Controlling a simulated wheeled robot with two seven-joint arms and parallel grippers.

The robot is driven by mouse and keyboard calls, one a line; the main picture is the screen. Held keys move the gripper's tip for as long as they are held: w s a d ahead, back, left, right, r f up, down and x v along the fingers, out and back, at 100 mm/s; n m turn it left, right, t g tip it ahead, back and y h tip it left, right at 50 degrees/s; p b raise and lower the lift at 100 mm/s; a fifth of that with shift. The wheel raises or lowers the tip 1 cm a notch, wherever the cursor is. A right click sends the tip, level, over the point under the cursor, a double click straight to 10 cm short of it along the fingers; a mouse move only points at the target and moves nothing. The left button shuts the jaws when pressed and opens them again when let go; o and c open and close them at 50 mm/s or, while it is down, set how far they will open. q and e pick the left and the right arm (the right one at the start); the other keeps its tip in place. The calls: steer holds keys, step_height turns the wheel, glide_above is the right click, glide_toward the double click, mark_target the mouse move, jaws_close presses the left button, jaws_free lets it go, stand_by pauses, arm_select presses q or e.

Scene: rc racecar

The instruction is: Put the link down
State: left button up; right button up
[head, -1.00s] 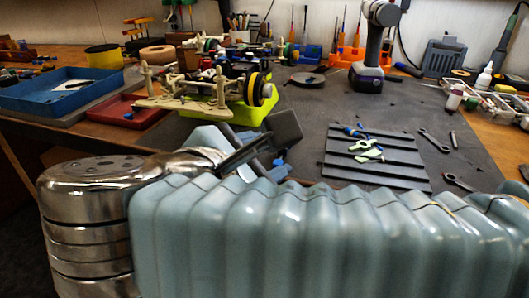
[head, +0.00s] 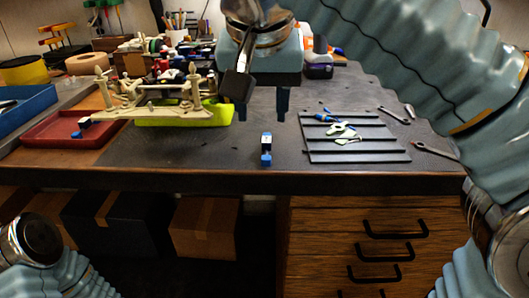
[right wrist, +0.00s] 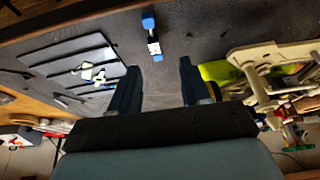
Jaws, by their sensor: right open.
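The link (head: 266,149), a small piece with blue ends and a white and black middle, lies on the dark mat near the table's front edge. It also shows in the right wrist view (right wrist: 152,37), beyond the fingertips. My right gripper (head: 267,117) is open above the mat, a little farther back than the link. Its two dark blue fingers (right wrist: 157,72) are apart with nothing between them, and they do not touch the link. My left gripper is out of view; only part of an arm shows at the lower left.
The cream car chassis (head: 150,112) sits on a yellow-green stand (head: 185,116) left of my right gripper. A ribbed black tray (head: 357,150) with small parts lies to the right. A red tray (head: 45,133) is at the left. The mat around the link is clear.

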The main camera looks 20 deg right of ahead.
mark_target(267, 139)
steer(key=x, duration=0.2)
steer(key=b+x, duration=0.1)
steer(key=x, duration=0.4)
steer(key=shift+s+d, duration=0.25)
steer(key=shift+d, duration=0.05)
jaws_close()
